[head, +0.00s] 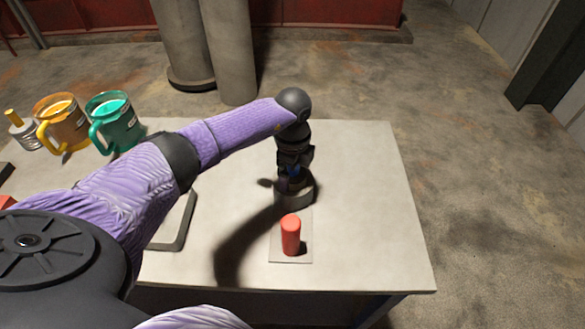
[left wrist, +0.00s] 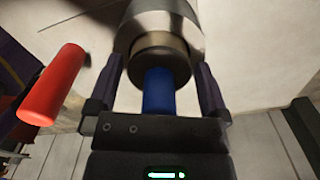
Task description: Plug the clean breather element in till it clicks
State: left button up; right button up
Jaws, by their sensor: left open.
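A blue cylindrical element (left wrist: 166,92) stands in the opening of a round metal housing (left wrist: 165,22). In the head view the housing (head: 294,196) stands on the table below my gripper, and the blue part is mostly hidden. My left gripper (head: 294,178) points down over it. In the left wrist view its open fingers (left wrist: 160,75) are on either side of the blue element, with gaps to it. How deep the element sits is not clear. A red cylinder (head: 290,236) stands upright nearby, also in the wrist view (left wrist: 52,85). Neither is marked as clean.
The red cylinder stands on a thin grey mat (head: 276,256). The table (head: 370,220) is clear to the right. A dark-edged tray (head: 180,232) lies partly under my arm. An orange mug (head: 65,122), a teal mug (head: 118,128) and a yellow-handled metal part (head: 23,132) stand at left.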

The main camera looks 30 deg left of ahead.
pick_arm(q)
notch_tip(320, 180, up, 10)
jog(key=shift+f+p, duration=0.1)
jog(key=shift+p, duration=0.9)
jog(key=shift+f, duration=0.1)
